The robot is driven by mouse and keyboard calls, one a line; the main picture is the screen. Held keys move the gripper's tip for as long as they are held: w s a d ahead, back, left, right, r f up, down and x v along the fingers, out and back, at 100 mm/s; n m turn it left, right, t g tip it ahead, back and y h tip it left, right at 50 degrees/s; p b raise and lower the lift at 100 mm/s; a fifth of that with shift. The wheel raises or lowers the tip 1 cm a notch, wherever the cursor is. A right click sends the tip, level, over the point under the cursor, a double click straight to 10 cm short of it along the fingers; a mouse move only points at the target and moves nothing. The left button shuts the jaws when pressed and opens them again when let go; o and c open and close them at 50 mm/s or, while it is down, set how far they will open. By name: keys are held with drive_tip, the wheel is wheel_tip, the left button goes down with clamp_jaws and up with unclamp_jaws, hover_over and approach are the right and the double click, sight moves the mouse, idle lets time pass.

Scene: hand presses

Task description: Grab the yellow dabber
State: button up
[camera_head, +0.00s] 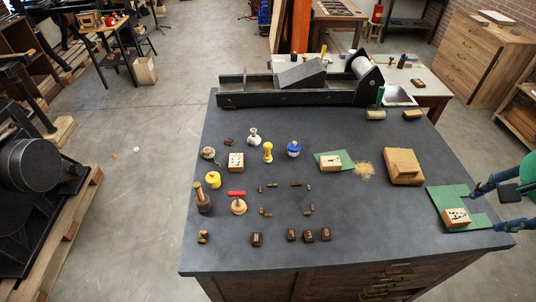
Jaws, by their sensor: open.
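A small upright yellow piece (268,152), narrow in the middle and wider at its ends, stands on the dark tabletop left of centre; by its shape it looks like the yellow dabber. A squat round yellow piece (213,181) stands farther left and nearer; I cannot tell for sure what it is. My gripper (486,210) is at the right edge, its two dark fingers spread open and empty, beside the green mat (474,200) and far to the right of both yellow pieces.
A white-topped piece (253,136) and a blue jar (293,149) flank the upright yellow piece. A wooden block (456,217) lies near my gripper, and a brown box (402,167) stands farther left. A black press (296,92) lines the back. The front right tabletop is clear.

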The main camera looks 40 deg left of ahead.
drive_tip(key=w+a+f+g+p, duration=0.1)
drive_tip(key=w+a+p, duration=0.1)
drive_tip(key=w+a, duration=0.85)
drive_tip(key=w+a+f+g+p, duration=0.1)
drive_tip(key=w+a, duration=0.6)
drive_tip(key=a, duration=0.7)
drive_tip(key=n+g+h+p, duration=0.1)
drive_tip(key=n+g+p, duration=0.1)
drive_tip(key=p, duration=0.3)
hover_over(267, 144)
drive_tip(key=f, duration=2.8)
drive_tip(key=shift+w+d+f, duration=0.1)
drive_tip(key=shift+d+f, duration=0.05)
drive_tip(key=shift+d, duration=0.1)
drive_tip(key=shift+a+f, duration=0.15)
drive_tip(key=shift+f, duration=0.05)
drive_tip(key=shift+f, duration=0.1)
drive_tip(key=shift+f, duration=4.15)
